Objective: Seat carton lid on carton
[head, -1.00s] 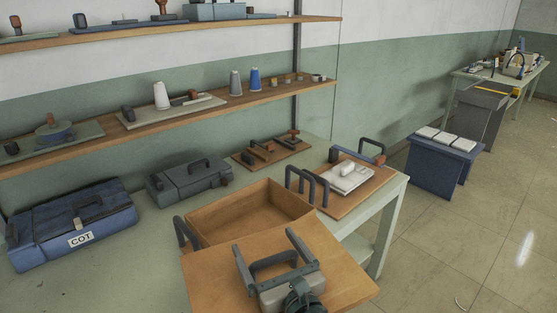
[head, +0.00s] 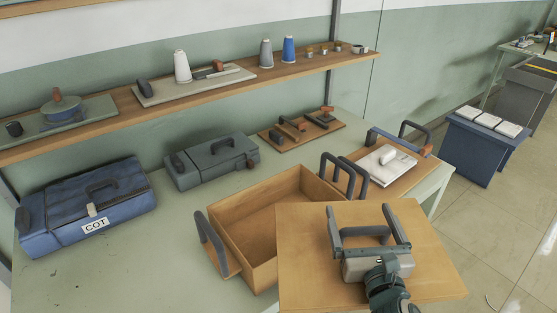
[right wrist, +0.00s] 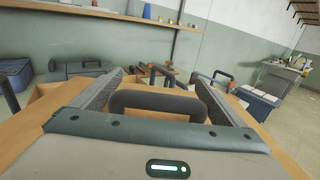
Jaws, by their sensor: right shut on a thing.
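The carton (head: 232,211) is an open, empty-looking tan box with dark loop handles on its left and right ends, standing on the green bench. The carton lid (head: 435,270) is a flat tan board with a dark loop handle (head: 362,232). My right gripper (head: 360,212) is shut on that handle, one finger on each side. It holds the lid in front and to the right of the carton, overlapping the carton's near right part in the head view and hiding it. The right wrist view shows the handle (right wrist: 165,98) between the fingers. My left gripper is not in view.
A blue case (head: 120,210) marked COT and a grey case (head: 212,160) stand left and behind. A board with tools (head: 290,132) lies behind the carton. A tray with a white pad (head: 375,165) is close on the right. Bare bench (head: 150,275) lies at left.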

